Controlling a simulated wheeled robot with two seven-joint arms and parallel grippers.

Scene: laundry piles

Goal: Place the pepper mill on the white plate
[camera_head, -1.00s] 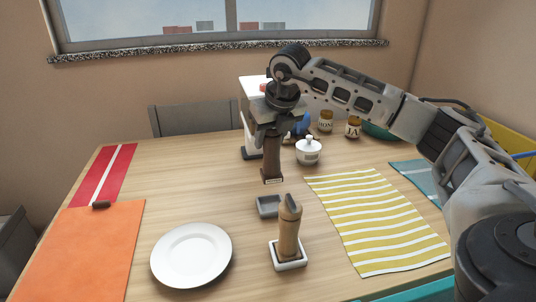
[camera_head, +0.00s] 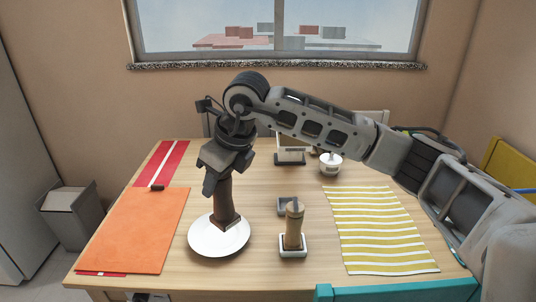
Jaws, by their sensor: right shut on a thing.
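The dark brown pepper mill (camera_head: 226,208) is upright, slightly tilted, in my right gripper (camera_head: 222,178). The gripper points down and is shut on the mill's upper part, which it hides. The mill's base overlaps the white plate (camera_head: 207,244) in the head view. I cannot tell whether the base touches the plate or is just above it. The plate lies at the front left-middle of the wooden table. My left gripper is not in view.
An orange mat (camera_head: 140,230) lies left and a yellow striped cloth (camera_head: 380,230) right. A white pot (camera_head: 331,163) stands farther back.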

